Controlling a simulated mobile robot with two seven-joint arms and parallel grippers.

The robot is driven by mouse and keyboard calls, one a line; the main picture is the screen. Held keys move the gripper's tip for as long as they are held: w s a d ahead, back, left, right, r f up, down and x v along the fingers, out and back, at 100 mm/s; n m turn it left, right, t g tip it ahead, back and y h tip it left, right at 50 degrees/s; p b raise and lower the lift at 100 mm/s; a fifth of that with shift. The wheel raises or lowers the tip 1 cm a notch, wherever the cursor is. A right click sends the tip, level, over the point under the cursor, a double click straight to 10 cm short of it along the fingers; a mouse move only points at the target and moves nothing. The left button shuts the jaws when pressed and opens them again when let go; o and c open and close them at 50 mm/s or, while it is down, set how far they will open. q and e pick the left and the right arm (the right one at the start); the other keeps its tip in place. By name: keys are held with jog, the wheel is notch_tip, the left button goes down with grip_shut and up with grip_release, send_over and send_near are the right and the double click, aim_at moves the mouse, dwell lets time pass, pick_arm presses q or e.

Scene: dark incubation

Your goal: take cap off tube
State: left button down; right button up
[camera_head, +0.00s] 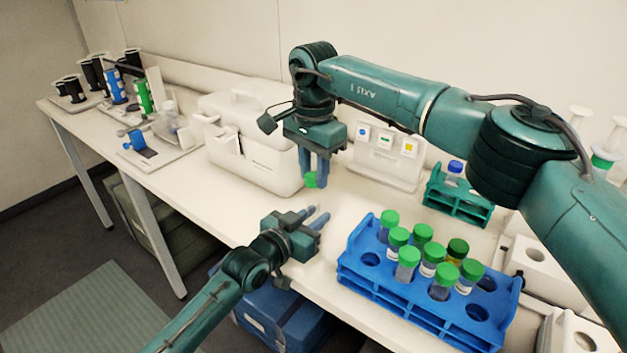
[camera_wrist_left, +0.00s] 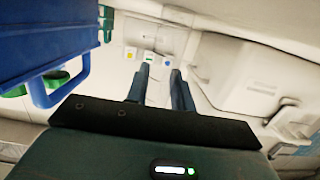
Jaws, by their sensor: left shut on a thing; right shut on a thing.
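My right gripper (camera_head: 316,166) points down in the head view, its fingers shut on a green cap (camera_head: 311,181). My left gripper (camera_head: 320,217) is below it, in front of the bench's middle, its two fingers pointing up and right. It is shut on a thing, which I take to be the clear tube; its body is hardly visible. The left fingers also show in the left wrist view (camera_wrist_left: 159,82). The cap appears apart from the left fingers, with a small gap. Several green-capped tubes (camera_head: 407,262) stand in the blue rack (camera_head: 362,283) at the right.
A white lidded box (camera_head: 262,149) stands behind the grippers. A green rack (camera_head: 446,193) with a blue-capped tube (camera_head: 454,169) and a white panel with coloured labels (camera_head: 385,160) are at the back. Dark and coloured canisters (camera_head: 117,86) stand far left.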

pick_arm(q)
jog(key=c, duration=1.1)
grip_release()
